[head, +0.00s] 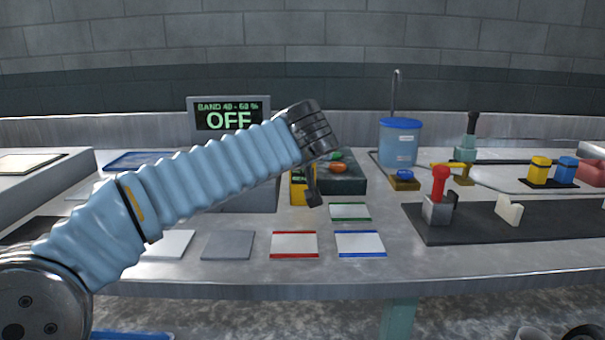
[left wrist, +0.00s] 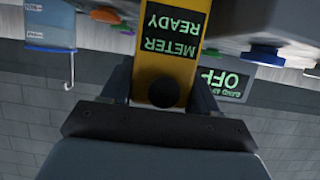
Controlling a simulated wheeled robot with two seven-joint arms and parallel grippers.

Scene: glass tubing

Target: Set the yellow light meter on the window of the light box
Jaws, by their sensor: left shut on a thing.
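My left gripper (head: 312,190) is shut on the yellow light meter (head: 297,190), which my own arm partly hides in the head view. In the left wrist view the meter (left wrist: 165,75) is upright between the fingers, upside down in the picture, and its dark screen reads METER READY. A grey display (head: 228,104) reads BAND 40-60 % and OFF. A grey box front (head: 250,198) below it, probably the light box, is mostly behind my arm. I cannot see its window, nor whether the meter touches it. My right gripper is in neither view.
A dark box (head: 345,182) with green and orange pieces stands just right of the meter. White cards with green (head: 349,212), red (head: 294,245) and blue (head: 360,244) edges lie in front. A blue-lidded container (head: 400,142) and a dark mat (head: 480,222) with a red-topped fixture are right.

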